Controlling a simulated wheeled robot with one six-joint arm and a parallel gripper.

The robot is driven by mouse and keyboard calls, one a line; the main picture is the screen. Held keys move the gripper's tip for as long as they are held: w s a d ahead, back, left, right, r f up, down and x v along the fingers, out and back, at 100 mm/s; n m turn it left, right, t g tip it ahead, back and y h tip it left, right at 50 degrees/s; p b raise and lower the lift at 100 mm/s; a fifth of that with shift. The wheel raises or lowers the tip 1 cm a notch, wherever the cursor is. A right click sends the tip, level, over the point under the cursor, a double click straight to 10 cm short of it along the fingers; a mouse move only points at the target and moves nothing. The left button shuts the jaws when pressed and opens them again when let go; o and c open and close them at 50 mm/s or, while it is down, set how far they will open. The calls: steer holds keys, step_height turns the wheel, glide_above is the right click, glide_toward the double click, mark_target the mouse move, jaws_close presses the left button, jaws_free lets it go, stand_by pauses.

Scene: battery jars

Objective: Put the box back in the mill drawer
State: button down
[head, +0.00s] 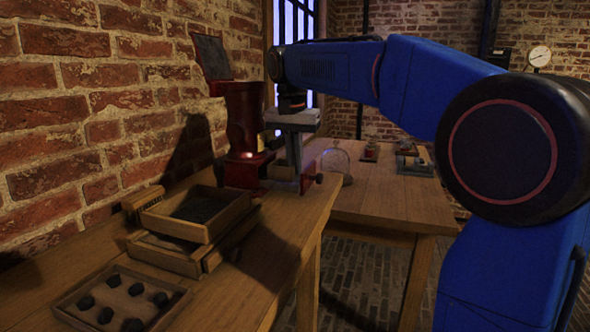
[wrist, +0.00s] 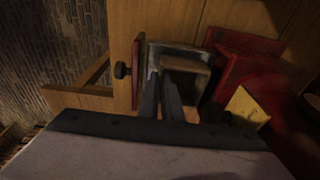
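The red mill (head: 243,118) stands on the near bench against the brick wall, its lid raised. Its drawer is pulled out to the right; the red drawer front (head: 306,184) with a dark knob also shows in the wrist view (wrist: 137,72). A small grey-rimmed box (wrist: 190,56) sits behind that front, apparently in the drawer; in the head view the box (head: 281,172) is partly hidden. My gripper (head: 293,172) points down at the box. In the wrist view its fingers (wrist: 163,82) are close together at the box's near-left part. Whether they grip its wall is unclear.
Stacked wooden trays (head: 195,215) and a tray of dark lumps (head: 122,300) lie on the near bench. A second table (head: 380,205) behind holds a glass dome (head: 335,160) and small items. Floor shows between the tables.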

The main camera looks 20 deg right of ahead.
steer(key=shift+f, duration=0.8)
steer(key=shift+f, duration=0.15)
steer(key=c, duration=2.2)
jaws_free()
steer(key=r, duration=0.4)
steer(key=s+r, duration=0.1)
steer(key=r, duration=0.3)
steer(key=a+r, duration=0.1)
steer(key=r, duration=0.3)
steer(key=shift+s+r, duration=0.1)
steer(key=shift+s, duration=0.15)
